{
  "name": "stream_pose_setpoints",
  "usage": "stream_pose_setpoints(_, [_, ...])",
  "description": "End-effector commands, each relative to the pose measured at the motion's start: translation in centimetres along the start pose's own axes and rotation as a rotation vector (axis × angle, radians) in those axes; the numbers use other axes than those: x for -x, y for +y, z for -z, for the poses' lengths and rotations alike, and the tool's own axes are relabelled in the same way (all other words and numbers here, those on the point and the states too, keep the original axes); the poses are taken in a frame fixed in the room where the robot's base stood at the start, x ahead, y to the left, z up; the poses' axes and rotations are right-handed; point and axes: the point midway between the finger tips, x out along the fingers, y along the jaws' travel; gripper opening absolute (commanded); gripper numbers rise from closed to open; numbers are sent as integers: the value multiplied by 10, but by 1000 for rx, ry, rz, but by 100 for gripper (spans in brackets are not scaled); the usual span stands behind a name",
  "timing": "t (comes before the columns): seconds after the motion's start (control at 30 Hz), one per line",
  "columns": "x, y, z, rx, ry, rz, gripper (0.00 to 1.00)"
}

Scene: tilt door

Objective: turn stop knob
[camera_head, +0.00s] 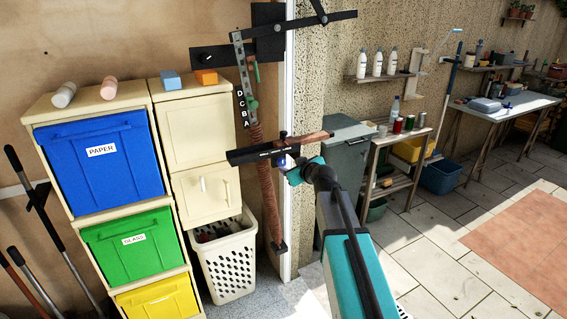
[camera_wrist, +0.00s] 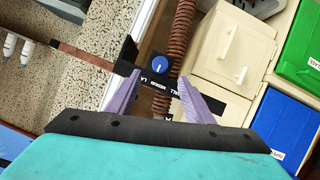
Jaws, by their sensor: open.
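The stop knob (camera_wrist: 158,65) is a round blue dial with a white pointer line, set on a black bar (camera_wrist: 131,55) with small white lettering. In the wrist view the line runs roughly down the picture, toward the middle word, which looks like "MEDIUM". In the head view the black bar (camera_head: 250,154) is in front of the door frame; the knob is hard to tell from my fingers. My gripper (camera_wrist: 160,78) is open, its two lilac fingers one on each side of the knob in the picture. I cannot tell whether they touch it. My gripper also shows in the head view (camera_head: 287,164).
A reddish coil spring (camera_wrist: 182,35) runs behind the bar. A lettered metal arm (camera_head: 243,65) is above it. Bins (camera_head: 100,150), a cream cabinet (camera_head: 203,135) and a white basket (camera_head: 226,262) are at left. A workbench (camera_head: 385,150) stands at right; paved floor is open at lower right.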

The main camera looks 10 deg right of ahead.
Motion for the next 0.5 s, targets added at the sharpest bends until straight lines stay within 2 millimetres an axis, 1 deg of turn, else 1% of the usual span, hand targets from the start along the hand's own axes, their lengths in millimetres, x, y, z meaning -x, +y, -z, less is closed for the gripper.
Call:
stream_pose_setpoints(0.03, [-7,1,2,-1,-1,1,48])
stream_pose_setpoints(0.5, [-52,1,2,0,-1,1,48])
